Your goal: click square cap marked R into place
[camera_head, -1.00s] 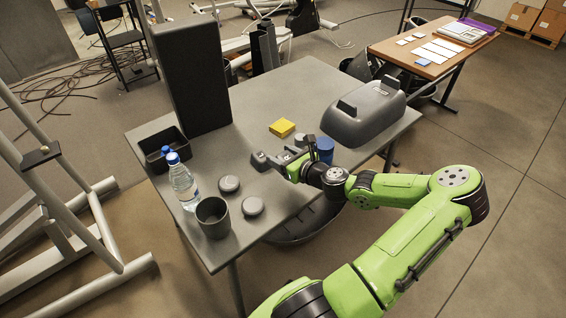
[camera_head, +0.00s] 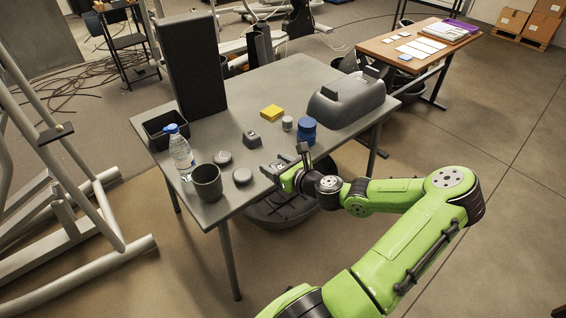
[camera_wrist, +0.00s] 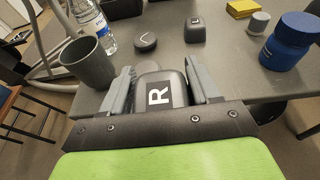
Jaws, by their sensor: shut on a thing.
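My gripper (camera_head: 274,170) is shut on the square cap marked R (camera_wrist: 158,95), a dark grey block with a white label. The wrist view shows it between the two grey fingers (camera_wrist: 158,88), its R facing the camera. In the head view my gripper is at the table's front edge, with the cap mostly hidden there. A second square dark cap (camera_head: 251,139) with a small white label stands on the table beyond my gripper; it also shows in the wrist view (camera_wrist: 194,30). Its letter is too small to read. I cannot tell where the R cap fits.
The grey table (camera_head: 265,95) carries a bottle (camera_head: 181,153), a cup (camera_head: 207,183), two round caps (camera_head: 223,158) (camera_head: 243,176), a yellow block (camera_head: 272,112), a blue jar (camera_head: 307,131) and a large grey housing (camera_head: 345,101). A metal frame (camera_head: 75,180) stands left.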

